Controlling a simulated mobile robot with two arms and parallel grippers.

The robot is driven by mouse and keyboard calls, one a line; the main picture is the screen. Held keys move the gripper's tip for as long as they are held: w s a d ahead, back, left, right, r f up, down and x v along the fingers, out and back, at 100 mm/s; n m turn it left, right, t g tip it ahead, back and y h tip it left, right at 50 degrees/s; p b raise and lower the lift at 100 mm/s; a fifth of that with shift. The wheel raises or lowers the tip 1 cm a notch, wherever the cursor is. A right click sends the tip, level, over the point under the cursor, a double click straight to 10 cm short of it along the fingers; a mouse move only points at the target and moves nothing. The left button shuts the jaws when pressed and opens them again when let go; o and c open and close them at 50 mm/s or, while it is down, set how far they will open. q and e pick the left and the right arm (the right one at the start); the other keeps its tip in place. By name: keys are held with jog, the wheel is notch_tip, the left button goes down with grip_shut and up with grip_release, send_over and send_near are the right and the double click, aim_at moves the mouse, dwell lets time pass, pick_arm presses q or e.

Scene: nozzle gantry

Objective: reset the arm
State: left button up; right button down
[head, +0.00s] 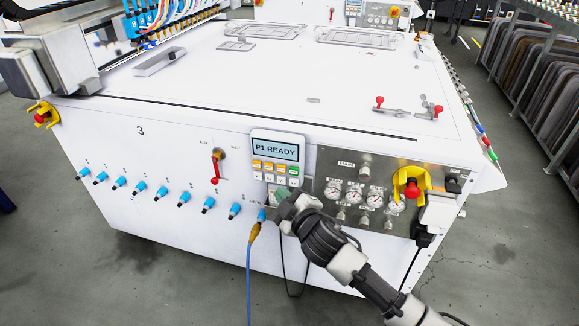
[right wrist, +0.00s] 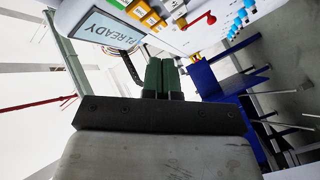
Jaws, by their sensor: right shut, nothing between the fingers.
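My right arm comes in from the lower right in the head view. Its gripper (head: 283,196), with green fingers, is in front of the machine's front panel, just below the button box with the display (head: 276,149) reading "P1 READY". In the right wrist view the two green fingers of the gripper (right wrist: 164,76) are side by side, shut, with nothing between them. I cannot tell whether the fingertips touch the panel. My left gripper is not in view.
The white machine (head: 190,95) carries several blue connectors (head: 162,192), a red-handled valve (head: 217,165), gauges (head: 355,198) and a red emergency knob (head: 411,187) in a yellow guard. A blue hose (head: 248,277) hangs left of my gripper. Open floor (head: 480,260) lies at the right.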

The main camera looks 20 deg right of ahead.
jog(key=s+d+f+m+g+h, duration=0.1)
jog(key=s+d+f+m+g, duration=0.15)
jog(key=s+f, duration=0.6)
jog(key=s+d+f+m+g+h, duration=0.15)
jog(key=s+f+g, duration=0.25)
jog(key=f, duration=0.9)
jog(key=s+d+f+m+g+h, duration=0.1)
jog(key=s+f+m+g, duration=0.2)
jog(key=s+f, duration=0.55)
jog(key=s+f+m+g, duration=0.3)
jog(key=s+f+g, duration=0.3)
jog(key=s+f, duration=0.9)
pick_arm(q)
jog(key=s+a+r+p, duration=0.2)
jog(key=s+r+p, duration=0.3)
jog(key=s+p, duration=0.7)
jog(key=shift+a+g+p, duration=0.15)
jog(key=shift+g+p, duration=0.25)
jog(key=shift+p, duration=0.6)
pick_arm(e)
jog(key=s+d+r, duration=0.1)
jog(key=s+r, duration=0.2)
jog(key=s, duration=0.3)
jog(key=s+d+r, duration=0.1)
jog(key=s+r, duration=0.3)
jog(key=s, duration=0.3)
jog(key=shift+s+d, duration=0.2)
jog(key=shift+s, duration=0.1)
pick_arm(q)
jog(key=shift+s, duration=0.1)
